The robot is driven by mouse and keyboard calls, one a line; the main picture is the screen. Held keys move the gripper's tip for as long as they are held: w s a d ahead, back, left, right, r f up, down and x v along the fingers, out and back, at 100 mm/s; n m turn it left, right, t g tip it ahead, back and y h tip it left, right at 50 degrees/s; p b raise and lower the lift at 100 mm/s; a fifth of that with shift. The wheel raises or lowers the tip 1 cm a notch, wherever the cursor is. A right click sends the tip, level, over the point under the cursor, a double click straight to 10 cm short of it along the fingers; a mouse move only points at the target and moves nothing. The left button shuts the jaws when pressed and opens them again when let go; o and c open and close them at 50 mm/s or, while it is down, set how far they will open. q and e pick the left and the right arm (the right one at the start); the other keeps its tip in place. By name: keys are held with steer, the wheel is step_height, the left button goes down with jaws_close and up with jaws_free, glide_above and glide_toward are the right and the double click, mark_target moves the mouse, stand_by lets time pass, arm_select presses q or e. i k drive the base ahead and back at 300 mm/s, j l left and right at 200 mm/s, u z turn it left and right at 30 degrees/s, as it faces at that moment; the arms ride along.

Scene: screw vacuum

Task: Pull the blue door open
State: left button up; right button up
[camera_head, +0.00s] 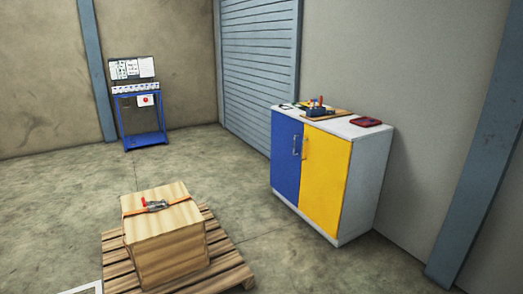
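A white cabinet (366,185) stands against the right wall with two doors on its front. Its left door is the blue door (285,160), which looks shut and has a pale vertical handle (296,145) near its right edge. Its right door is the yellow door (325,182), also shut, with a yellow handle (306,148) near its left edge. Neither of my grippers is in the head view.
A wooden crate (170,250) with an orange strap sits on a pallet (228,262), left of and nearer than the cabinet. A blue workstand (145,139) stands at the back left. Tools and a red tray (366,122) lie on the cabinet top. Floor between pallet and cabinet is clear.

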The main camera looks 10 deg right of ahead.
mark_target(287, 132)
steer(key=i+l+z, duration=0.3)
steer(key=i+z, duration=0.2)
steer(key=i, duration=0.7)
steer(key=i+j+z, duration=0.15)
steer(key=i+z, duration=0.35)
steer(key=i, duration=0.65)
